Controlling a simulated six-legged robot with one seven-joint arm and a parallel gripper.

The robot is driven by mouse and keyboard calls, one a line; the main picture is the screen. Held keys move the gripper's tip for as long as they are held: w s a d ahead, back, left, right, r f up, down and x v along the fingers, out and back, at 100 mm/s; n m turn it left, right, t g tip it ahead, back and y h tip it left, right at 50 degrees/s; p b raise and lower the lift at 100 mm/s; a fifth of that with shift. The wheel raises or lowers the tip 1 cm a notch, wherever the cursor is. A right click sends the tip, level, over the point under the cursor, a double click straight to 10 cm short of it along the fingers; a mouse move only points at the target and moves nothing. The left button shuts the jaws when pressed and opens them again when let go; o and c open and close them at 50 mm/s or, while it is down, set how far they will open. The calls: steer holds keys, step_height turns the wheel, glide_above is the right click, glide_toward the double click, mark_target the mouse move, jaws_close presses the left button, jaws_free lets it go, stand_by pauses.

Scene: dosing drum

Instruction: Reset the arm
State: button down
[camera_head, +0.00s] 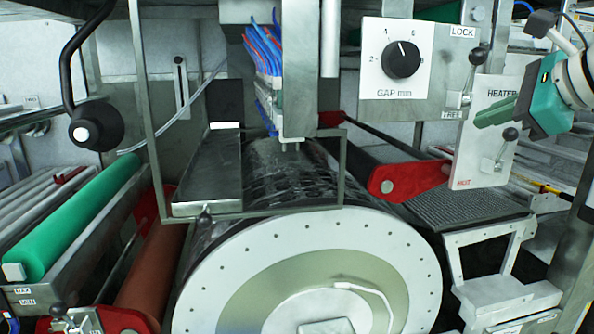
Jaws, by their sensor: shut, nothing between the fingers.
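My gripper (485,116) is at the upper right, teal-green, at the end of my pale arm that enters from the right edge. Its fingers are shut with nothing between them and point left. In the picture they overlap the top of the white HEATER plate (489,140); I cannot tell whether they touch it. The HEATER plate carries a small lever and a red HOT label. The LOCK lever (478,56) with a black knob is just above and left of the fingertips.
A large drum (310,265) with a pale end disc fills the lower middle. A GAP mm dial (401,60) is above it. A red bracket (405,180) holds a dark roller. A green roller (80,220) and a black-handled crank (97,125) are at left.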

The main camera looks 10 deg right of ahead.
steer(key=s+a+f+n+g+h, duration=0.1)
steer(key=s+a+f+n+g, duration=0.1)
steer(key=a+f+n, duration=0.5)
steer(key=s+a+f+n+g+h, duration=0.1)
steer(key=s+a+f+n, duration=0.4)
steer(key=f, duration=1.2)
steer(key=s+a+f+n+g+h, duration=0.1)
steer(key=s+a+f+n+g, duration=0.2)
steer(key=a+f+n, duration=0.6)
step_height(320, 180, down, 4)
steer(key=n, duration=0.3)
steer(key=shift+s+n, duration=0.2)
steer(key=shift+n, duration=0.1)
